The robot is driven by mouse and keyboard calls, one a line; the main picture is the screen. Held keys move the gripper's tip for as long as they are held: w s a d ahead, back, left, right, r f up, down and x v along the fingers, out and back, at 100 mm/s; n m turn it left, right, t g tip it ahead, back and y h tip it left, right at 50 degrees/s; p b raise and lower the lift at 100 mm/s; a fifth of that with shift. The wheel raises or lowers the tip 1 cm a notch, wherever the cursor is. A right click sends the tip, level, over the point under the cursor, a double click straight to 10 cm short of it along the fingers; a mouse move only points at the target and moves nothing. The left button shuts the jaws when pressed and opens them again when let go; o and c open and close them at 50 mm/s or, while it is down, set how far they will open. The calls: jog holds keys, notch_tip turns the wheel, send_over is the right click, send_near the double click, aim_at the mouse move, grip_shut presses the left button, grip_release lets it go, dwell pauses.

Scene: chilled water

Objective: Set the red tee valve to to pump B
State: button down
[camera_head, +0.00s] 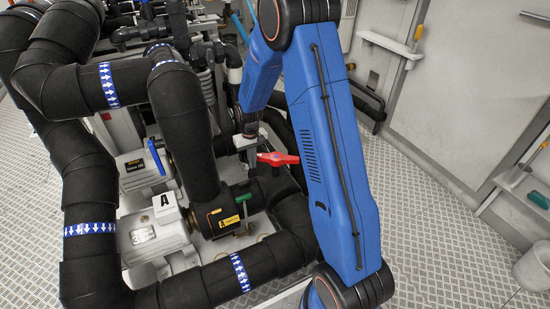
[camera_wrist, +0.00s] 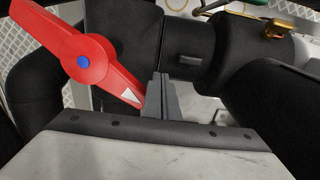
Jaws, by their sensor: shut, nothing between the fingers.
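The red tee valve handle (camera_head: 278,159) shows left of my blue arm in the head view, among black pipes. In the wrist view the red handle (camera_wrist: 88,62) is a long lever with a blue centre cap. A white triangle marks its lower right end. My gripper (camera_wrist: 161,82) is shut and empty, with its fingers beside that marked end, on its right. I cannot tell whether they touch. In the head view my gripper (camera_head: 247,150) is partly hidden near the handle. The pump with an A label (camera_head: 165,205) stands to the lower left. No pump B label is readable.
Thick black insulated pipes (camera_head: 185,120) with blue-and-white arrow bands crowd the valve. A green handle (camera_head: 243,198) sits below it, and a blue handle (camera_head: 156,157) lies to the left. Open checker-plate floor (camera_head: 430,230) lies to the right, before a wall with shelves.

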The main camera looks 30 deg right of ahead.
jog(key=shift+w+d, duration=0.1)
jog(key=shift+w, duration=0.25)
jog(key=shift+w+d, duration=0.1)
jog(key=shift+w, duration=0.4)
dwell(0.4)
jog(key=shift+w+d, duration=0.3)
jog(key=shift+w, duration=0.15)
dwell(0.3)
jog(key=shift+w+d, duration=0.35)
jog(key=shift+w, duration=0.15)
